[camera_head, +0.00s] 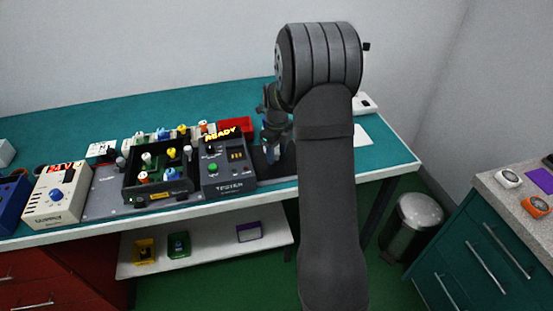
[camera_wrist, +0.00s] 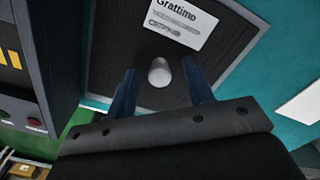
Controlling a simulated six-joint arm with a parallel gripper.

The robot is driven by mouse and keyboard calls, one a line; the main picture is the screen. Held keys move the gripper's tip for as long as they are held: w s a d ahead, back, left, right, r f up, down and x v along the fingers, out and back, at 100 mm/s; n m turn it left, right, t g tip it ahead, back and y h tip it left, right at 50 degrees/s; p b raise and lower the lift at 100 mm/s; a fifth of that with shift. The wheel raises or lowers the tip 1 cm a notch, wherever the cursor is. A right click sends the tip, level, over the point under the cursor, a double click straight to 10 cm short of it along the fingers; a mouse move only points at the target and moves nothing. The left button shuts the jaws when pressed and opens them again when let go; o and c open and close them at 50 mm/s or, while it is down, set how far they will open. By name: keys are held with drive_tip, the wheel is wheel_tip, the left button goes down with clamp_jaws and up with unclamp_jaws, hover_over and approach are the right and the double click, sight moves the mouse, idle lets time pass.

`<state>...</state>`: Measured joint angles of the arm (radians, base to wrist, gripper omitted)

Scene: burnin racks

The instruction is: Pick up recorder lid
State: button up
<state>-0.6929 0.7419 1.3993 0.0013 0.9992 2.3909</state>
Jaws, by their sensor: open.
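A dark panel (camera_wrist: 115,45) with a pale knob (camera_wrist: 159,72) and a white label reading "Grattimo" fills the middle of the wrist view. It looks like the recorder lid, though I cannot tell its edges from the recorder body. In the head view, part of this dark thing (camera_head: 263,168) shows on the bench right of the tester, mostly hidden by my arm. My gripper (camera_wrist: 158,68) is open, its two blue fingers on either side of the knob in the picture. I cannot tell the height left between the fingertips and the panel. The gripper (camera_head: 271,150) points down there.
The tester (camera_head: 228,176), lit "READY", stands close on the left. Further left are a black rack (camera_head: 158,198) with coloured parts and a cream box (camera_head: 57,195). A red bin (camera_head: 235,124) is behind. A white sheet (camera_head: 361,135) lies on the right of the bench.

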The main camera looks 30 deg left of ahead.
drive_tip(key=shift+c, duration=0.5)
clamp_jaws()
